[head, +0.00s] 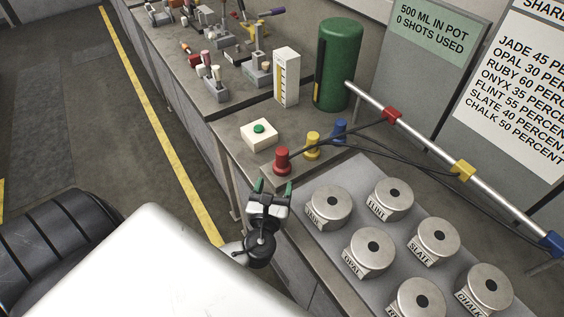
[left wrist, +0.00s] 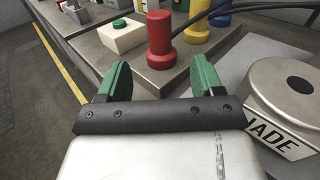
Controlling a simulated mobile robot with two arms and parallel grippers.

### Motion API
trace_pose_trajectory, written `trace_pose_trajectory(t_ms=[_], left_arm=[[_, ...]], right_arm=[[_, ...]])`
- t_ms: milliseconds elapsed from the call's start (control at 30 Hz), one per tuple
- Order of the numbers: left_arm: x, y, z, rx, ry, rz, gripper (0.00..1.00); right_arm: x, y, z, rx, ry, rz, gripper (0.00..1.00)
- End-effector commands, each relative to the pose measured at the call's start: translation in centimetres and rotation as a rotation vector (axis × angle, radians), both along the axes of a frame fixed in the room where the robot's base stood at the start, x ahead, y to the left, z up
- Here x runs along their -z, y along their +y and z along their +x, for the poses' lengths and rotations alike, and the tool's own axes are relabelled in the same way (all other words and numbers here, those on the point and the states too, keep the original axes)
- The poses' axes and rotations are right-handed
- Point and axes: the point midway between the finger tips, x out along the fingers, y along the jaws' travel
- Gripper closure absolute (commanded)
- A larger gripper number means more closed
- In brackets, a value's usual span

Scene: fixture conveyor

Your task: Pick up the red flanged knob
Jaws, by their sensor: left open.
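The red flanged knob (head: 282,161) stands upright on the grey counter, left of a yellow knob (head: 313,146) and a blue knob (head: 340,130). In the left wrist view the red knob (left wrist: 159,40) stands ahead of the jaws, with its wide base on the counter near the edge. My left gripper (head: 272,187) is open and empty, just short of the red knob on the near side, its green fingertips apart. The left wrist view also shows the left gripper (left wrist: 158,82) with nothing between its fingers. My right gripper is in neither view.
A white box with a green button (head: 259,135) stands left of the red knob. Several labelled metal canisters, including JADE (head: 329,208), stand to the right. A black cable (head: 370,129) runs near the knobs. A green cylinder (head: 338,65) stands behind.

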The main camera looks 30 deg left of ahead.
Motion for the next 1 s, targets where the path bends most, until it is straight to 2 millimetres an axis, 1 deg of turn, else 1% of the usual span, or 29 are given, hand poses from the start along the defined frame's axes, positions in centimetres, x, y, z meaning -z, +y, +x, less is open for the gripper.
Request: trace_pose_trajectory(t_ms=[67,233,300,433,533,667,733,867,1000], left_arm=[[-0.4,0.3,1.0,0.01,-0.001,0.036,0.33],[-0.4,1.4,3.6,0.009,-0.001,0.037,0.33],[-0.4,1.7,4.4,0.009,-0.001,0.036,0.33],[-0.3,2.1,5.2,0.009,0.0,0.035,0.33],[-0.6,2.5,6.0,0.008,0.0,0.034,0.33],[-0.9,3.4,7.9,0.007,-0.001,0.033,0.33],[-0.7,3.8,8.7,0.008,0.0,0.033,0.33],[-0.5,4.2,9.7,0.008,0.001,0.031,0.33],[-0.4,4.2,9.8,0.009,0.001,0.03,0.33]], right_arm=[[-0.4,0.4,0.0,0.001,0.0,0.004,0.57],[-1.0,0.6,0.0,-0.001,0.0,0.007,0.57],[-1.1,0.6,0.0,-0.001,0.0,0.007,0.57],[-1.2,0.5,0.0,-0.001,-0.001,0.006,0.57],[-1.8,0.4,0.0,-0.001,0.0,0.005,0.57],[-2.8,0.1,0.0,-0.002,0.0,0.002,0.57],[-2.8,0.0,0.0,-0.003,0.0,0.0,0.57],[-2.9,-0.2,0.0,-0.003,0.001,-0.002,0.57],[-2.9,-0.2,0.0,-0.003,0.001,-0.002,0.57]])
